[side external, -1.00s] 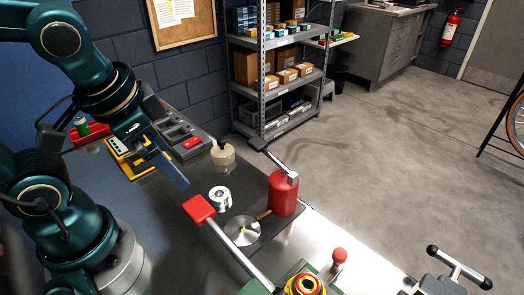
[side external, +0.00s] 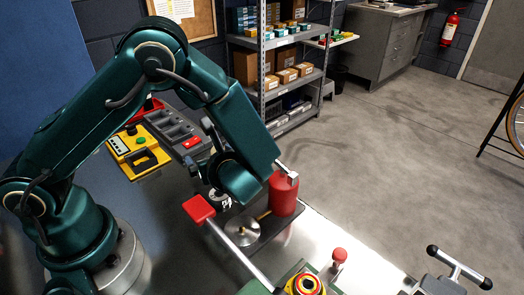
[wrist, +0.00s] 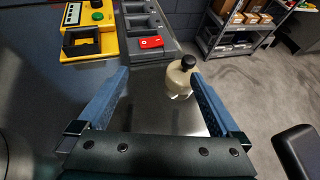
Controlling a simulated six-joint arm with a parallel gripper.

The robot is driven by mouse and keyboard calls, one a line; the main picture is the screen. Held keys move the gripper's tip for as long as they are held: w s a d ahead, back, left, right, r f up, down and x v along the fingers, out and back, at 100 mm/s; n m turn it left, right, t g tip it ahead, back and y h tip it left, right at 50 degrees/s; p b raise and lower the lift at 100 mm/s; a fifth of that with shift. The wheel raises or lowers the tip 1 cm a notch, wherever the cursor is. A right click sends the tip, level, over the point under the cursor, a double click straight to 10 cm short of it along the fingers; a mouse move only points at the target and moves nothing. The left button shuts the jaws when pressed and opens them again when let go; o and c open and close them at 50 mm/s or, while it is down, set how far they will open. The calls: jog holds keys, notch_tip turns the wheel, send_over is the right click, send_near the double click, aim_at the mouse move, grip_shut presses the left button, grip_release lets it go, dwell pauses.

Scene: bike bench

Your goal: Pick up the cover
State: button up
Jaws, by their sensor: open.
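No part is plainly marked as the cover. A round silver disc with a raised centre (side external: 242,230), which looks like a lid, lies on the dark mat (side external: 268,232) in the side view. A silver ring-shaped part (side external: 221,199) stands behind it, partly hidden by my arm. In the wrist view my gripper (wrist: 160,76) is open, with its blue fingers wide apart and nothing held. In the side view my arm hides most of the gripper above the bench. The wrist view shows a cream pot with a black knob (wrist: 181,80) beyond the fingertips, near the right one.
A red canister (side external: 283,194) stands right of the disc. Shelves (side external: 272,90) stand behind the bench.

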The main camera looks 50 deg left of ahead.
jog(key=w+m+t, duration=0.1)
jog(key=w+f+m, duration=0.1)
jog(key=w, duration=0.1)
jog(key=shift+w+a+f+t, duration=0.1)
jog(key=shift+w+f+t, duration=0.15)
jog(key=shift+t, duration=0.15)
jog(key=shift+x, duration=2.55)
jog(key=shift+w, duration=0.15)
jog(key=c, duration=1.2)
